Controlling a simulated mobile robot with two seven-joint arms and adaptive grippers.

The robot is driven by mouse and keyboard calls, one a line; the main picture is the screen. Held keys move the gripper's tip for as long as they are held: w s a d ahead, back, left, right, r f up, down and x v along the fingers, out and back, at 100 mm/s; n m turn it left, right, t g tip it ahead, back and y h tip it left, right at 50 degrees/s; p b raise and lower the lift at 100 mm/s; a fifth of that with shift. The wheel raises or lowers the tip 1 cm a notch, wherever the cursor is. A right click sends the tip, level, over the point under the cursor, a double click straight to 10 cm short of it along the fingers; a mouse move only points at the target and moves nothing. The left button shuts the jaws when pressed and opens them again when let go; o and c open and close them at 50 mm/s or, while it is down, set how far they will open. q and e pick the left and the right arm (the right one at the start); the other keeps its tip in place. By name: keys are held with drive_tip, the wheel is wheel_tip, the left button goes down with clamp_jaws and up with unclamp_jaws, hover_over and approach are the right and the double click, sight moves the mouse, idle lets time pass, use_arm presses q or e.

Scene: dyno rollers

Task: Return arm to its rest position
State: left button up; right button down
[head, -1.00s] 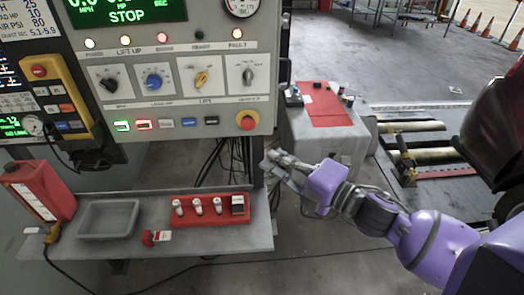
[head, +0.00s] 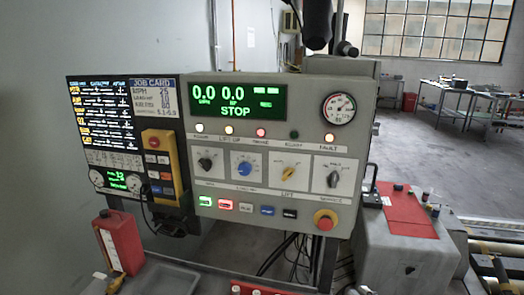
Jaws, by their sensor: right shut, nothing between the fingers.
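Only a small pale bit of my right gripper (head: 353,290) shows at the bottom edge of the head view, below the control panel's right corner. It is shut and empty. The rest of the right arm is below the frame. My left gripper and arm are out of view. The grey control panel (head: 205,228) stands in the middle, with a green display (head: 237,108) reading 0.0, 0.0 and STOP. It has several knobs, lit buttons, a round gauge (head: 339,108) and a red emergency stop (head: 325,219).
A grey cabinet (head: 400,255) with a red top panel (head: 408,214) stands at the right. Open floor lies behind it, with tables farther back.

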drive_tip(key=s+d+f+m+g+h, duration=0.1)
drive_tip(key=s+f+m, duration=0.2)
drive_tip(key=f, duration=0.2)
drive_tip(key=s+f+m+g+h, duration=0.1)
drive_tip(key=s+f+m+h, duration=0.1)
drive_tip(key=s+f+m, duration=0.3)
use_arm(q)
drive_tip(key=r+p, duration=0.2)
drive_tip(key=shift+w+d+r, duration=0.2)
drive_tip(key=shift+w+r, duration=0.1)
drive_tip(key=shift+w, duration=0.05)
use_arm(e)
drive_tip(key=s+a+f+m+g+h, duration=0.1)
drive_tip(key=s+a+f+m+g, duration=0.1)
drive_tip(key=s+f, duration=0.6)
drive_tip(key=s+a+f+m+g, duration=0.2)
drive_tip(key=s+a+f+m, duration=0.3)
drive_tip(key=s+f, duration=0.3)
drive_tip(key=s+m, duration=0.1)
drive_tip(key=s, duration=0.3)
drive_tip(key=shift+f+g+h, duration=0.25)
drive_tip(key=shift+g+h, duration=0.15)
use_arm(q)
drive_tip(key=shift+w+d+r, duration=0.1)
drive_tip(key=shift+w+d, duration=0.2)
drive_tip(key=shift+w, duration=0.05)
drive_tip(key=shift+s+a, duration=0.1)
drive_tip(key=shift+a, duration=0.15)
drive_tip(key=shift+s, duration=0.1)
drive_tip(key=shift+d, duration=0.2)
